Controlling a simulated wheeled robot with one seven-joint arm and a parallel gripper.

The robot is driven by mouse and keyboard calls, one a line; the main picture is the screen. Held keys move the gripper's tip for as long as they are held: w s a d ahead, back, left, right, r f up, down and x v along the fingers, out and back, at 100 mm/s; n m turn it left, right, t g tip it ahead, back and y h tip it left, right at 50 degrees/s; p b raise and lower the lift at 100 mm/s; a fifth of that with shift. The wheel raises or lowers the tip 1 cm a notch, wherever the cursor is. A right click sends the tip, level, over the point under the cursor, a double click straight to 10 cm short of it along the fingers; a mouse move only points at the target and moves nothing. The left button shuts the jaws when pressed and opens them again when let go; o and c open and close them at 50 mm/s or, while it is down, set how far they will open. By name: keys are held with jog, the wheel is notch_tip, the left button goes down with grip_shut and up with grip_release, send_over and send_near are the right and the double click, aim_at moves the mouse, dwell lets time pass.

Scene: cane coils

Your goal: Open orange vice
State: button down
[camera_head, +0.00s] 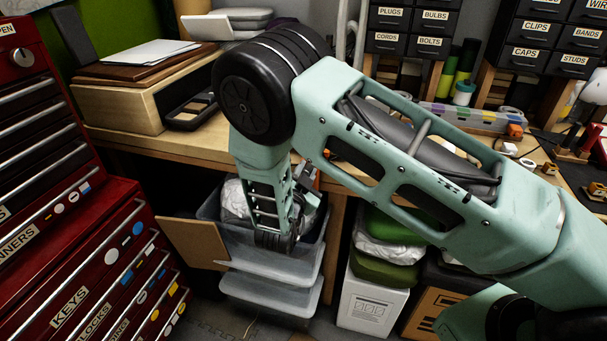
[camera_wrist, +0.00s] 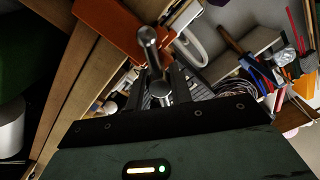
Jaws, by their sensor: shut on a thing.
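The orange vice (camera_wrist: 105,28) shows at the top of the wrist view, fixed by the wooden bench edge. Its grey metal crank handle (camera_wrist: 148,42) reaches down from it toward my gripper (camera_wrist: 160,90). My gripper is shut on the lower end of the handle, at its round metal part between the dark fingers. In the head view my gripper (camera_head: 305,182) is at the bench's front edge, mostly hidden by my own arm. The vice is hidden behind the arm there. I cannot tell how wide the vice jaws stand.
The wooden bench (camera_head: 205,140) runs behind my arm, with a wooden box (camera_head: 120,105) and black tray on it. Stacked grey bins (camera_head: 270,283) and a white box (camera_head: 370,303) stand below. A red tool cabinet (camera_head: 110,245) is at left. Pliers (camera_wrist: 262,75) show in the wrist view.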

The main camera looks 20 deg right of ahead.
jog(key=n+p, duration=0.1)
jog(key=n, duration=0.4)
jog(key=shift+n, duration=0.3)
jog(key=n+p, duration=0.1)
jog(key=n, duration=0.4)
jog(key=shift+s+a+p, duration=0.1)
jog(key=shift+p, duration=0.3)
jog(key=n+p, duration=0.1)
jog(key=n, duration=0.5)
jog(key=shift+s+n+p, duration=0.1)
jog(key=shift+n+p, duration=0.45)
jog(key=shift+n, duration=2.05)
jog(key=c, duration=1.2)
grip_release()
jog(key=shift+c, duration=0.2)
jog(key=v, duration=0.6)
jog(key=shift+s+a, duration=0.15)
jog(key=shift+a, duration=0.05)
jog(key=shift+c, duration=0.4)
